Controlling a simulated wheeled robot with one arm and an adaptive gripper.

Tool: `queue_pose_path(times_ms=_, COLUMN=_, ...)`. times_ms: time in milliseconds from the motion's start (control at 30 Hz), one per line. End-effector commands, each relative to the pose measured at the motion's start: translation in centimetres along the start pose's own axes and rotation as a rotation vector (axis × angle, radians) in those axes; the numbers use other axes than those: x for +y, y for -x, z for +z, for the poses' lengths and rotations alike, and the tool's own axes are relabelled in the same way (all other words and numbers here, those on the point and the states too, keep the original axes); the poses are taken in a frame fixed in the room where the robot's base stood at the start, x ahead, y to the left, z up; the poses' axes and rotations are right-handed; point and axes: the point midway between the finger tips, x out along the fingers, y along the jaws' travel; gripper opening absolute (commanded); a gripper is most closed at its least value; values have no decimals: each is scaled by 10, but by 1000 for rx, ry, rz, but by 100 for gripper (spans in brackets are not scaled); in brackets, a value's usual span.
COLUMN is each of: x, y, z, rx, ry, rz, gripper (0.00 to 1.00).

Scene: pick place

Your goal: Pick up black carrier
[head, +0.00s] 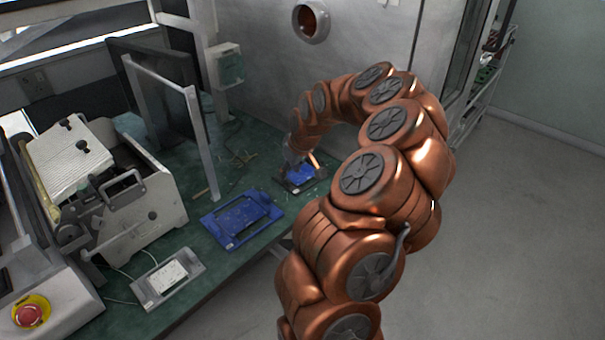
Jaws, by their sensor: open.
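A black carrier (287,186), a dark flat frame with a blue piece in its middle, lies on the green bench top near the wall. My gripper (298,167) is small in the head view and points down over the carrier's far part. It is open. I cannot tell whether its fingers touch the carrier. My copper-coloured arm arches in from the right, and the gripper and arm end hide part of the carrier.
A blue carrier (213,224) lies left of the black one. A grey carrier (148,292) with a pale insert lies near the bench's front edge. A white machine (148,215) stands at left, and an upright frame (203,150) rises behind the blue carrier.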

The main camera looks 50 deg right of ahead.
Motion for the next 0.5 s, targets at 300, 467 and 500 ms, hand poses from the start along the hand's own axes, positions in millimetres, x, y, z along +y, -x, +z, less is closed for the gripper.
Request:
queue_pose_path(times_ms=300, x=2, y=-23, z=-6, rx=0, ry=0, rz=0, gripper=44)
queue_pose_path(times_ms=467, x=2, y=-42, z=-5, rx=-3, ry=-1, rz=-1, gripper=44)
queue_pose_path(times_ms=500, x=2, y=-46, z=-5, rx=-3, ry=-1, rz=-2, gripper=44)
